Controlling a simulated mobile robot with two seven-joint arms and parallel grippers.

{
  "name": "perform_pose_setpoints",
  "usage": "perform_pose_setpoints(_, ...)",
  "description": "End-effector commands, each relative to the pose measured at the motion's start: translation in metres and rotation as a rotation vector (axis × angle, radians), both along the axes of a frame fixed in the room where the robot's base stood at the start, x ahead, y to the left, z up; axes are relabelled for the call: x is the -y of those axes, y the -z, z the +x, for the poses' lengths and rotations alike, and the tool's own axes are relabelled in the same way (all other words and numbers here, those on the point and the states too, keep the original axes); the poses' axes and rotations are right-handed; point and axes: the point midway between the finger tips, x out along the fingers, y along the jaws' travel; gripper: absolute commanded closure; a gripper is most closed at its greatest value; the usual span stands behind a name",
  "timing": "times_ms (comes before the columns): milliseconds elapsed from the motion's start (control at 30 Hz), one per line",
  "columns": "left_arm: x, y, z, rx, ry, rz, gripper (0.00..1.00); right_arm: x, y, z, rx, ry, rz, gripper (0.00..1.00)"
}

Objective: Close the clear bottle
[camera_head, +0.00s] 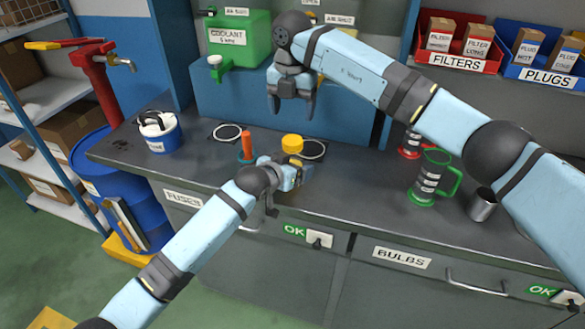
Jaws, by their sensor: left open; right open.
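I cannot make out a clear bottle for certain. A round yellow cap-like piece (292,142) shows on the bench just behind my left gripper. Whether it sits on a bottle is hidden by that gripper. My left gripper (290,184) is low over the bench's front part, in front of the yellow piece. It is open, its fingers partly hidden by its own body, and I see nothing held. My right gripper (291,112) points down, open and empty, in the air above and behind the yellow piece.
An orange-red upright piece (247,146) with a teal base stands left of the yellow piece. White rings (227,132) mark dark pads. A white-and-blue canister (160,132) is at left. A green measuring jug (432,178), red jug (409,148) and metal cup (483,206) stand right.

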Motion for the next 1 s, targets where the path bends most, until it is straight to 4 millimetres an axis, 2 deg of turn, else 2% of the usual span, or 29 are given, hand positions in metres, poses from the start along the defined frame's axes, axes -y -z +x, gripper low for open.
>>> perform_pose_setpoints(100, 0.0000, 0.0000, -0.0002, 0.000, 0.000, 0.000, 0.15, -0.0001, 0.0000, 0.0000, 0.000, 0.000, 0.000, 0.28)
perform_pose_setpoints(467, -0.0001, 0.0001, -0.0004, 0.000, 0.000, 0.000, 0.98, -0.0001, 0.0000, 0.0000, 0.000, -0.001, 0.000, 0.28)
perform_pose_setpoints(667, -0.0003, 0.0001, -0.0004, -0.001, 0.000, 0.001, 1.00, -0.0003, -0.0001, -0.0001, 0.001, -0.128, 0.000, 0.28)
perform_pose_setpoints(767, -0.0003, 0.0001, -0.0004, -0.001, 0.000, 0.001, 1.00, -0.0005, -0.0003, 0.0000, 0.002, -0.298, -0.001, 0.28)
perform_pose_setpoints(1000, -0.0003, 0.0002, -0.0004, -0.001, 0.000, 0.001, 1.00, -0.0015, -0.0012, -0.0001, 0.004, -0.840, -0.002, 0.28)
